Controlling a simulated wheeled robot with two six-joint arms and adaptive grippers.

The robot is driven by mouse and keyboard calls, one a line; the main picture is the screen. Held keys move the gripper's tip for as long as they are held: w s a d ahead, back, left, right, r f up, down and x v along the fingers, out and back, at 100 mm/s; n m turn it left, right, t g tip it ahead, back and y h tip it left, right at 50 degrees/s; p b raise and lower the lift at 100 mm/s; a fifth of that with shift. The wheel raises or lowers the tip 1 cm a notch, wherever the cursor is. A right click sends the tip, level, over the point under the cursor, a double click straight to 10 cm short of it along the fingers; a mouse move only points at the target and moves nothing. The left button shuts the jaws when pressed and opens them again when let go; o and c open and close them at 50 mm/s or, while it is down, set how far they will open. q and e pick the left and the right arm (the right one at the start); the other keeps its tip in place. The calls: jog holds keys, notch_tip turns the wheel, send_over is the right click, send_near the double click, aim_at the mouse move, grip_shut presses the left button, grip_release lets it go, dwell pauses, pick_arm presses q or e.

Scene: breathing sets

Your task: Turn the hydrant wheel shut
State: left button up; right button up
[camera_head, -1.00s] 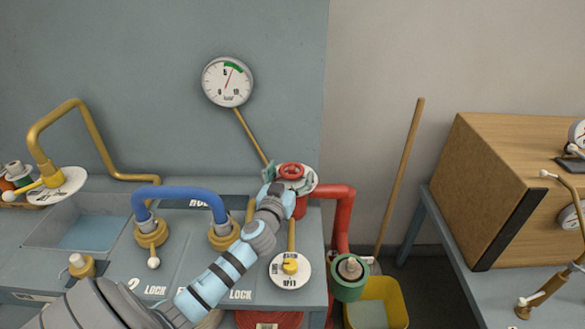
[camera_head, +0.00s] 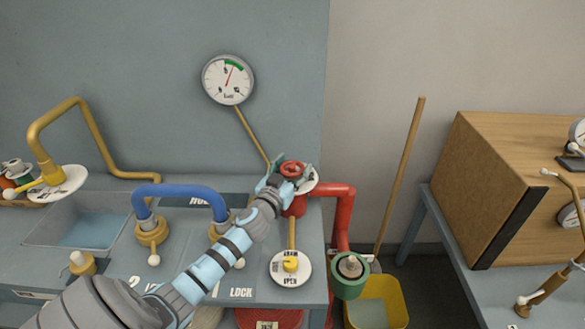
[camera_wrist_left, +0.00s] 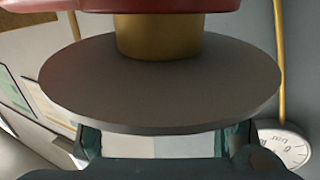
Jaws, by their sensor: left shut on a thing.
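The red hydrant wheel (camera_head: 292,168) sits above a pale round plate (camera_head: 313,184) on the red hydrant, at the right end of the blue-grey bench. In the left wrist view the plate (camera_wrist_left: 160,85) shows as a grey disc on a brass neck (camera_wrist_left: 158,36), with red hydrant metal (camera_wrist_left: 120,5) at the top edge. My right gripper is out of view.
A wall gauge (camera_head: 228,80) hangs above, its needle near the green band. A blue bent pipe (camera_head: 180,191) and a dial marked OPEN (camera_head: 290,268) are near my left arm. A red pipe (camera_head: 343,215) and a yellow bin (camera_head: 378,302) stand to the right.

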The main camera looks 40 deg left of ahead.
pick_arm(q)
jog(key=m+h+p, duration=0.2)
jog(key=h+p, duration=0.1)
jog(key=shift+r, duration=0.3)
jog(key=shift+f+t+h, duration=0.1)
jog(key=shift+t+h, duration=0.2)
jog(key=shift+d+f, duration=0.1)
jog(key=shift+f, duration=0.05)
jog(key=o, duration=1.2)
